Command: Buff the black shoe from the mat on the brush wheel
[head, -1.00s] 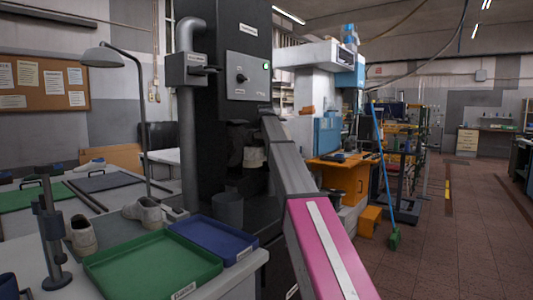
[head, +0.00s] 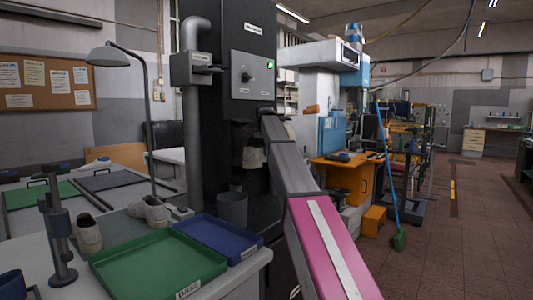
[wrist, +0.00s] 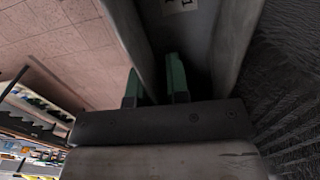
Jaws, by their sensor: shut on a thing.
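My arm reaches into the dark opening of the tall black machine (head: 252,80), and its own links hide my gripper in the head view. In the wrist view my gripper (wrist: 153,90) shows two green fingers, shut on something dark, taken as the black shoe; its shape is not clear. A dark, ridged surface (wrist: 290,80) fills the right of the wrist view, perhaps the brush wheel; I cannot tell whether the shoe touches it. A pale rounded part (head: 252,157) shows inside the machine's opening. No black shoe shows on the mats.
White shoes (head: 150,211) stand on the left bench, behind a green tray (head: 160,290) and a blue tray (head: 220,238). A grey bin (head: 232,208), a lamp (head: 108,57) and a pipe (head: 193,140) stand close by the machine. The tiled floor (head: 455,240) at the right is open.

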